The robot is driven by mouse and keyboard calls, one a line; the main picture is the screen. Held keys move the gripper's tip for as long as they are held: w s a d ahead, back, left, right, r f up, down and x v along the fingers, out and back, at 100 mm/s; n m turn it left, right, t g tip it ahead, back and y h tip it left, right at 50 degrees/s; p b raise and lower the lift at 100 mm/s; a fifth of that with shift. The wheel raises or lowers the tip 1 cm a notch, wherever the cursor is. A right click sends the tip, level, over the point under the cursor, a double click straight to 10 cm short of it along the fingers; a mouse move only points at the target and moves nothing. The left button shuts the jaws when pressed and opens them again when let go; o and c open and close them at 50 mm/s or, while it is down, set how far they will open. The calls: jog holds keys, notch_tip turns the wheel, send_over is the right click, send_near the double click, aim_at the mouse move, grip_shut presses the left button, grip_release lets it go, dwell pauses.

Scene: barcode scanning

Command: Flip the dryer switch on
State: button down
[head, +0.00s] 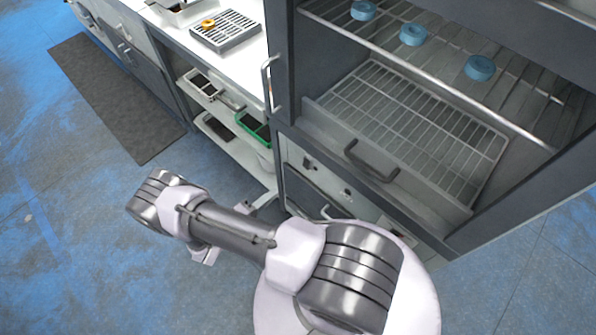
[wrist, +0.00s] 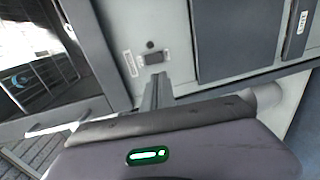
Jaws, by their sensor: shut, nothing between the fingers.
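The dryer (head: 284,60) is a tall dark grey cabinet with an open front and wire shelves, at the right of the head view. In the wrist view, a small dark switch (wrist: 154,58) sits on its pale panel, with small labels around it. My gripper (wrist: 157,79) is shut and empty. Its narrow fingertips point at the panel just below the switch in the wrist view. I cannot tell whether they touch it. The switch's on or off position is too small to read.
Blue round pieces (head: 413,35) lie on the upper wire shelf. A pulled-out lower rack has a dark handle (head: 370,165) above the panel. A white bench (head: 185,35) with a grey rack stands at left. A dark mat (head: 105,95) lies on the open blue floor.

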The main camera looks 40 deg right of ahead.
aim_at(305, 167)
jog(key=d, duration=0.4)
jog(key=d+f+b, duration=0.1)
jog(key=d, duration=0.4)
jog(key=w+d+f+b, duration=0.1)
jog(key=d, duration=0.3)
jog(key=shift+d, duration=0.15)
